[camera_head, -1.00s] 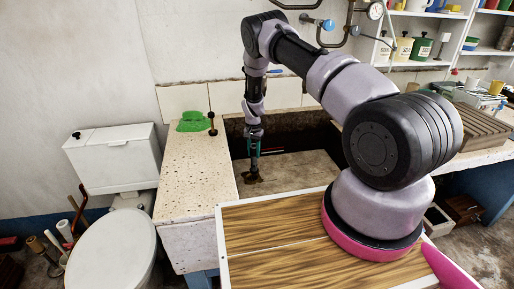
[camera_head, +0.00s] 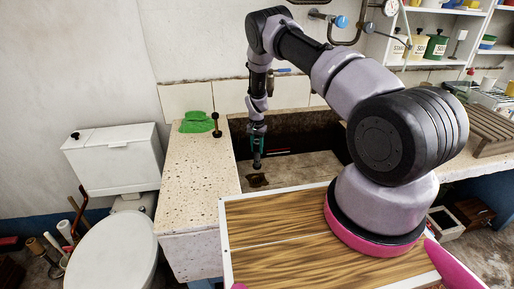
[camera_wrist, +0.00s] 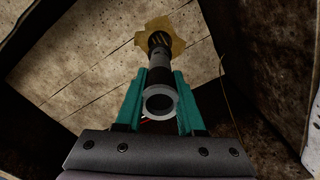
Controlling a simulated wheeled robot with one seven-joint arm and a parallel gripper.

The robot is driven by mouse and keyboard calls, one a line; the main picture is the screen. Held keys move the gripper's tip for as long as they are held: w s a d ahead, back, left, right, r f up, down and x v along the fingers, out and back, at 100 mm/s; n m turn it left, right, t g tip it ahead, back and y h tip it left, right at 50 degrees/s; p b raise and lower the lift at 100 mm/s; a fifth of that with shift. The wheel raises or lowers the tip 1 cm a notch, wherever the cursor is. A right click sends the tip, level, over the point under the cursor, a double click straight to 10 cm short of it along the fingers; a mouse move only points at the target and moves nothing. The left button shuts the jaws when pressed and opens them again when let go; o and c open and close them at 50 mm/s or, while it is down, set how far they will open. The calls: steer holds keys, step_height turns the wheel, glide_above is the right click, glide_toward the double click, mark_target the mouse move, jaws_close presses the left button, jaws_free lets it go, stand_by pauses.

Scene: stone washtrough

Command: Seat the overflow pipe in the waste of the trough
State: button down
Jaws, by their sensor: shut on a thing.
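My gripper (camera_head: 257,143) is over the trough (camera_head: 308,165), its teal fingers shut on the overflow pipe. In the wrist view the gripper (camera_wrist: 160,105) grips the pipe (camera_wrist: 161,78), a grey and dark tube whose open end faces the camera. The pipe's lower end (camera_head: 257,165) hangs close to upright, apparently a little above the trough floor. The waste (camera_head: 257,181) shows as a dark spot in a brown stain just below it. In the wrist view the pipe's far end covers much of the yellow-brown patch (camera_wrist: 178,43) around the waste.
A green cloth (camera_head: 197,122) and a small dark upright object (camera_head: 216,125) are on the left stone ledge (camera_head: 192,180). The trough's walls surround the gripper. A slatted wooden rack (camera_head: 487,130) stands on the right. A toilet (camera_head: 112,240) is at the left.

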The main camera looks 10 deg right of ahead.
mark_target(257, 164)
steer(key=shift+f, duration=4.85)
jaws_free()
steer(key=shift+r, duration=5)
